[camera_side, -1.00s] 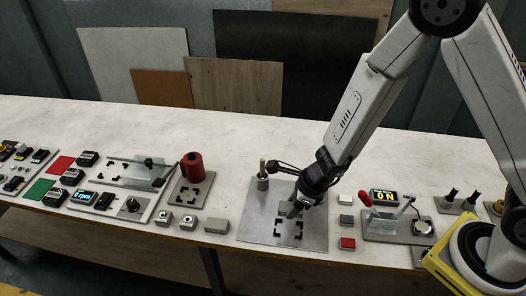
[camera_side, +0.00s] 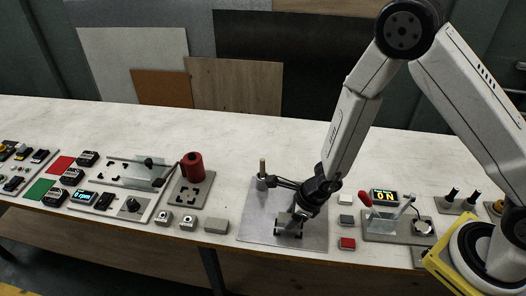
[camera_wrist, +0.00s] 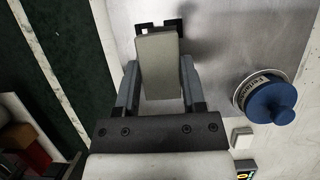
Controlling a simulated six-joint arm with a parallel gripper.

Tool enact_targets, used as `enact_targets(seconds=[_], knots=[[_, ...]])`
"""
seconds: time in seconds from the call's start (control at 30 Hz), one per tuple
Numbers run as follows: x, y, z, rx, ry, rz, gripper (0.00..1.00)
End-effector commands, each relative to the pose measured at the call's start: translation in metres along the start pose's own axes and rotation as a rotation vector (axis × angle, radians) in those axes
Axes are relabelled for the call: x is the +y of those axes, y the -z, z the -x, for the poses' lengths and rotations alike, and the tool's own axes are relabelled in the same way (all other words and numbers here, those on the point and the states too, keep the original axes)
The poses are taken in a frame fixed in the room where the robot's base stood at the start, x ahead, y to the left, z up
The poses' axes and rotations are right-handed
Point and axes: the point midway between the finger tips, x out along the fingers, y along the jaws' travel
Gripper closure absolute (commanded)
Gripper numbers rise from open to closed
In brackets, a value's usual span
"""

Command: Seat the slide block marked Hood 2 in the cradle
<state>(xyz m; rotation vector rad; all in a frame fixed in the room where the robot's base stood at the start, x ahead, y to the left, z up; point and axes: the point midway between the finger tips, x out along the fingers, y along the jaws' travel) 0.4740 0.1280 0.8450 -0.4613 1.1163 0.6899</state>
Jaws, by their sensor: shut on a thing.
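My gripper (camera_side: 291,221) is shut on a pale grey slide block (camera_wrist: 158,66), low over the grey metal plate in the side view. In the wrist view the block sits between the two fingers, and no Hood 2 marking shows on its visible face. The cradle's black corner pieces (camera_wrist: 174,25) show just beyond the block's far end in the wrist view. In the side view the gripper and block cover most of the cradle. I cannot tell whether the block touches the cradle or is just above it.
The metal plate (camera_side: 256,224) carries a grey post with a brass pin (camera_side: 262,174). A blue knob with a label (camera_wrist: 270,104) shows right of the gripper in the wrist view. Small white, grey and red (camera_side: 347,243) blocks lie right of the plate. A grey block (camera_side: 215,226) lies left.

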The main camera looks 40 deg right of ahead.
Motion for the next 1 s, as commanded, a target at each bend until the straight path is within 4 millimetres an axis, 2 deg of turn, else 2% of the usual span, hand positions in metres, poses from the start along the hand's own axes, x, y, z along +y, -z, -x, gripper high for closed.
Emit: enact_targets(seconds=[0.33,0.83,0.87,0.93,0.97,1.0], knots=[[0.0,0.011,-0.025,0.001,-0.001,0.0,1.0],[0.0,0.012,-0.03,0.0,0.0,0.0,1.0],[0.0,0.013,-0.03,0.001,0.0,0.0,0.41],[0.0,0.013,-0.03,0.001,0.0,0.0,0.19],[0.0,0.013,-0.03,0.001,0.0,0.0,0.12],[0.0,0.013,-0.03,0.001,0.0,0.0,0.12]])
